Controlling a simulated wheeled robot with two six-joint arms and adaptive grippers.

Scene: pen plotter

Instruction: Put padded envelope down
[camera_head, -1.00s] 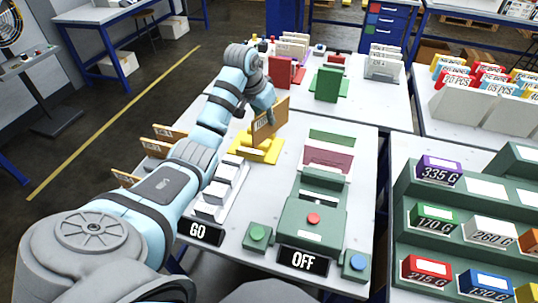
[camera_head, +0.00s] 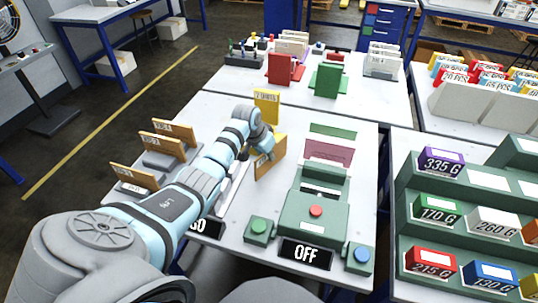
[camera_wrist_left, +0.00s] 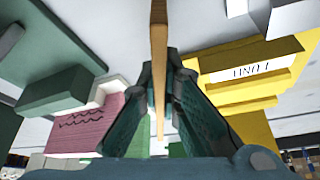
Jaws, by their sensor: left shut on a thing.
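The padded envelope is a thin tan upright panel (camera_head: 272,160) with a white label, seen in the head view. My left gripper (camera_head: 262,150) is shut on it near its upper part. In the left wrist view the envelope (camera_wrist_left: 158,35) shows edge-on between the fingers of my left gripper (camera_wrist_left: 165,85). It is over the white table, left of the green machine; whether its lower edge touches anything I cannot tell. A yellow stand (camera_head: 267,103) with a lettered upright plate is just behind it, its base mostly hidden by my arm. My right gripper is out of view.
The green machine (camera_head: 313,215) with a red button and OFF sign stands close to the right. A white slotted rack (camera_head: 233,185) is partly behind my arm. Several tan panels (camera_head: 162,142) stand at the left. Bare table (camera_head: 210,112) lies farther back.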

